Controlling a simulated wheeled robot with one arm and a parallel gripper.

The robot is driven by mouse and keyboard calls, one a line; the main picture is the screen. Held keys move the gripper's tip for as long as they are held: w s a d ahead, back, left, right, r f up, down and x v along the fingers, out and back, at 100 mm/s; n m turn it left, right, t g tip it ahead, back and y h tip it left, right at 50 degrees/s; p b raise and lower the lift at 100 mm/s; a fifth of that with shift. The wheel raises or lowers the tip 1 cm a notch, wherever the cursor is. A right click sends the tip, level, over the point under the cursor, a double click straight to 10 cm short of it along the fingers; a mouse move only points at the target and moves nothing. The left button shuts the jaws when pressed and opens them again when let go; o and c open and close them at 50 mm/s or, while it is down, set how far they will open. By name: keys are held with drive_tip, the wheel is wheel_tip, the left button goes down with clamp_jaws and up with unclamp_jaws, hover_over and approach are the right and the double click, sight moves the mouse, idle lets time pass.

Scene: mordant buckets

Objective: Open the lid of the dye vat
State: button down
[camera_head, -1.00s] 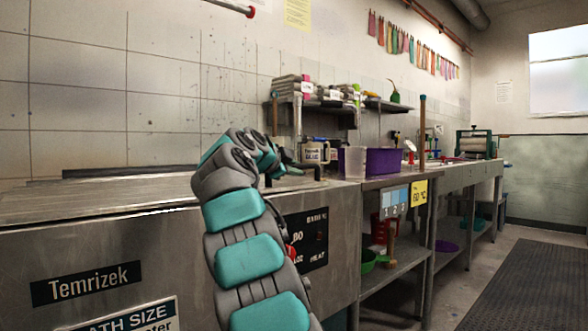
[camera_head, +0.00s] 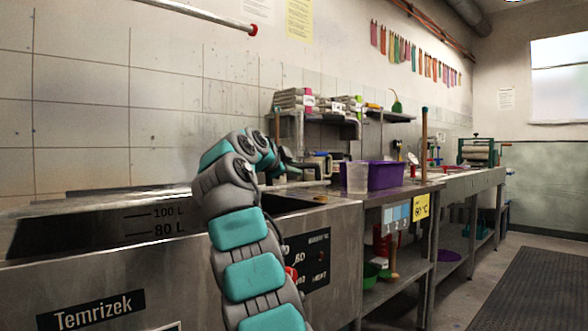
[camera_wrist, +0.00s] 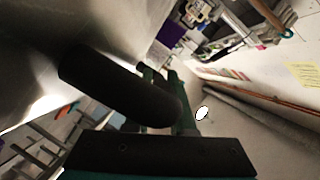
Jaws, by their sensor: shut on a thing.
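The dye vat (camera_head: 180,285) is a steel tank labelled Temrizek at the lower left. Its top is open at the front, and inner marks for 100 L and 80 L show on a dark wall. My gripper (camera_head: 302,166) is above the vat's right end, partly hidden by my wrist. In the wrist view it is shut on a thick black bar, which looks like the lid's handle (camera_wrist: 110,82). A broad grey metal surface beside it seems to be the lid (camera_wrist: 60,25). The lid's full outline is unclear in the head view.
A bench with a purple tub (camera_head: 385,176) and a clear beaker (camera_head: 357,180) stands right of the vat. A wall shelf (camera_head: 318,115) is behind it. A red-tipped rod (camera_head: 252,30) hangs upper left. Floor at the right, with a dark mat (camera_head: 510,275), is clear.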

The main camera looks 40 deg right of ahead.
drive_tip(key=c, duration=0.8)
unclamp_jaws()
drive_tip(key=shift+o, duration=0.2)
drive_tip(key=b+v, duration=0.1)
drive_tip(key=v, duration=0.6)
drive_tip(key=shift+s+a+b, duration=0.1)
drive_tip(key=shift+a+b, duration=0.1)
drive_tip(key=shift+b, duration=0.2)
drive_tip(key=shift+s+a+r, duration=0.1)
drive_tip(key=shift+a, duration=0.1)
drive_tip(key=shift+c, duration=0.4)
